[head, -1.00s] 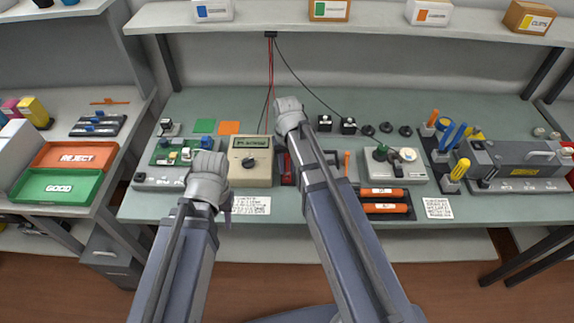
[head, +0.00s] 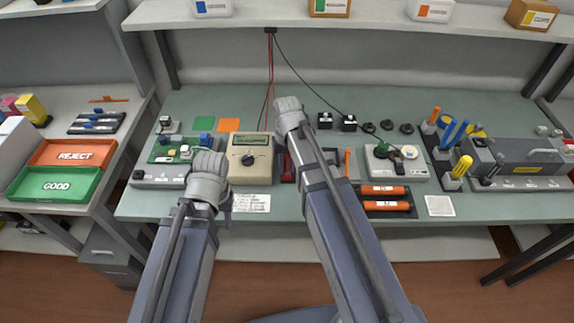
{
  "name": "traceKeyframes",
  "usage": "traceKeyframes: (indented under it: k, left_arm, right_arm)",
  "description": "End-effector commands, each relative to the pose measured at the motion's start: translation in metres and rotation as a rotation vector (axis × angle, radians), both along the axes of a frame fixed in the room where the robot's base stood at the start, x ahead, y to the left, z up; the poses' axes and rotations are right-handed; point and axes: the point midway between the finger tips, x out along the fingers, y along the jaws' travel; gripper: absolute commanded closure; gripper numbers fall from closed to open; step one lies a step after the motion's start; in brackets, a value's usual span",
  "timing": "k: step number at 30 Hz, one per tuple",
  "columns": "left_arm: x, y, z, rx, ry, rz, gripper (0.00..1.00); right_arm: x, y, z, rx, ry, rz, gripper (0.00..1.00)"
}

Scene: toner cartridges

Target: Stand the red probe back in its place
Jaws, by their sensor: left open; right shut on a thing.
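Thin red leads (head: 269,80) hang from a small dark box under the shelf and run down beside my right gripper and toward the beige meter (head: 249,158). My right gripper (head: 290,108) is shut, above the bench behind the meter's right side; its fingertips and most of the red probe are hidden by the hand. A small red and dark block (head: 288,168) stands right of the meter, partly behind my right arm. I cannot tell whether it is the probe's place. My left gripper (head: 213,180) is open and empty, in front of the green board (head: 172,150), left of the meter.
A dark lead (head: 318,88) crosses the bench to the right. Two orange cylinders (head: 384,190) lie in a dark tray. A device with a round dial (head: 385,163) and a grey machine (head: 515,158) stand to the right. Green (head: 58,184) and red (head: 72,153) trays are at left.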

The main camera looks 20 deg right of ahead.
Motion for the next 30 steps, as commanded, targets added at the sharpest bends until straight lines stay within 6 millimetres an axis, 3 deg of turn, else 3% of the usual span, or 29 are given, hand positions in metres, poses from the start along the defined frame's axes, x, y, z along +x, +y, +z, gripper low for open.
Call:
traceKeyframes:
  k: [6, 7, 16, 30]
  left_arm:
    - [0.000, 0.000, -0.001, 0.000, 0.000, 0.000, 0.57]
    - [0.000, 0.000, -0.001, 0.000, 0.000, 0.000, 0.57]
    - [0.000, 0.000, -0.001, 0.000, 0.000, 0.000, 0.57]
    - [0.000, 0.000, 0.009, 0.000, 0.000, 0.000, 0.57]
  right_arm:
    - [0.000, 0.000, -0.001, 0.000, 0.000, 0.000, 1.00]
    - [0.000, 0.000, -0.001, 0.000, 0.000, 0.000, 0.71]
    - [0.000, 0.000, -0.001, 0.000, 0.000, 0.000, 0.38]
    - [0.000, 0.000, 0.009, 0.000, 0.000, 0.000, 0.38]
